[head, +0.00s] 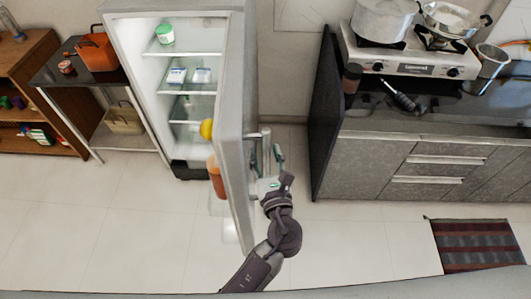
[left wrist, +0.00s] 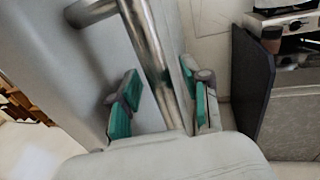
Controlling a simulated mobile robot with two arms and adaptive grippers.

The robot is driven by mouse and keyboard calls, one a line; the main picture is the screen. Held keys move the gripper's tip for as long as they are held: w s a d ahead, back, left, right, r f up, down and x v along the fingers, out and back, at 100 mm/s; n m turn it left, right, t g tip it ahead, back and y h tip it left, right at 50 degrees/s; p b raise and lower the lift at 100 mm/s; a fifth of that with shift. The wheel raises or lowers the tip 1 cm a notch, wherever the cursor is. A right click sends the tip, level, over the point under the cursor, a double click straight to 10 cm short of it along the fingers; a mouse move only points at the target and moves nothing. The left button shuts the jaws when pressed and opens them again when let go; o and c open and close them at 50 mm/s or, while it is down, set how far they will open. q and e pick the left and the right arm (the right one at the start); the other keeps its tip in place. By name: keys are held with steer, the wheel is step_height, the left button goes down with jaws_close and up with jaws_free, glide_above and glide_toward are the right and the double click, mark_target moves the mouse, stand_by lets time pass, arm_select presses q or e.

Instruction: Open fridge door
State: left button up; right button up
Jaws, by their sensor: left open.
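The white fridge (head: 176,8) stands at the back, left of centre. Its door (head: 236,110) is swung wide open toward me, and the lit shelves inside are visible. The door's metal handle (head: 265,133) is on the door's outer face. It also shows in the left wrist view as a shiny bar (left wrist: 158,62). My left gripper (head: 266,156) is at the handle, and its teal-padded fingers (left wrist: 161,104) stand apart on either side of the bar. The jaws are open, with gaps visible beside the bar. My right gripper is not in view.
A dark counter (head: 400,165) with a gas stove (head: 410,62) stands to the right. A small table (head: 70,68) with an orange container (head: 97,52) is left of the fridge. A striped mat (head: 477,245) lies at lower right. The tiled floor at left is clear.

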arm_select(q)
steer(key=s+d, duration=0.1)
steer(key=s, duration=1)
steer(key=shift+s+d, duration=0.35)
steer(key=shift+s, duration=0.05)
